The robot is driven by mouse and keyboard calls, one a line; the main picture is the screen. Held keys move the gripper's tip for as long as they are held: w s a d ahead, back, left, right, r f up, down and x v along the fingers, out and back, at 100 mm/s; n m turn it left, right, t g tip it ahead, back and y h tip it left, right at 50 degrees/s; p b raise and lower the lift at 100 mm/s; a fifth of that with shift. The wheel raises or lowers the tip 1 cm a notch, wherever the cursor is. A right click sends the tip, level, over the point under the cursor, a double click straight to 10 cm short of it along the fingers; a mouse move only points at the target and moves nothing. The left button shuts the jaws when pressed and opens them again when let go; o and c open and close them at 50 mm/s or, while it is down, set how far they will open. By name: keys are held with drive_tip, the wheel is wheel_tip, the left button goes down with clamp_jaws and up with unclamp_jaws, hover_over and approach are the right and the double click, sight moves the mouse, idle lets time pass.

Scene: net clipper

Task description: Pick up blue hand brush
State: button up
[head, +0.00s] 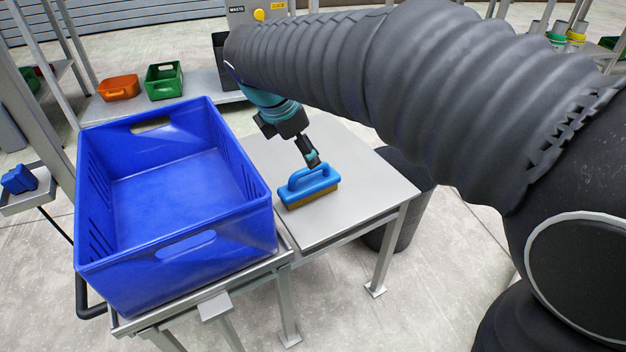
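The blue hand brush (308,188) stands on the light grey table (361,196), bristles down and its loop handle up. The bristles are brown. My gripper (313,160) points down from above and its fingertips are at the top of the brush's handle. From this view I cannot tell whether the fingers are around the handle or only just above it, nor whether they are closed on it. The brush appears to rest flat on the table top.
A large empty blue crate (165,190) stands on a stand left of the table, its wall close to the brush. A dark bin (408,215) is partly hidden beneath the table's right side. Orange (118,88) and green (164,81) boxes sit on a rear bench.

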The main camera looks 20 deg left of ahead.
drive_tip(key=b, duration=0.1)
hover_over(315, 180)
drive_tip(key=s, duration=0.2)
drive_tip(key=f, duration=0.7)
drive_tip(key=shift+w+a+f, duration=0.1)
drive_tip(key=shift+a+f, duration=0.15)
drive_tip(key=shift+a, duration=0.05)
drive_tip(key=x, duration=0.2)
drive_tip(key=b+x, duration=0.1)
drive_tip(key=x, duration=0.1)
drive_tip(key=shift+s+f, duration=0.3)
drive_tip(key=shift+s, duration=0.05)
drive_tip(key=shift+w+f+b, duration=0.25)
drive_tip(key=shift+f+b, duration=0.05)
drive_tip(key=shift+f, duration=0.15)
drive_tip(key=c, duration=1.4)
drive_tip(key=shift+o, duration=0.2)
drive_tip(key=shift+r, duration=0.1)
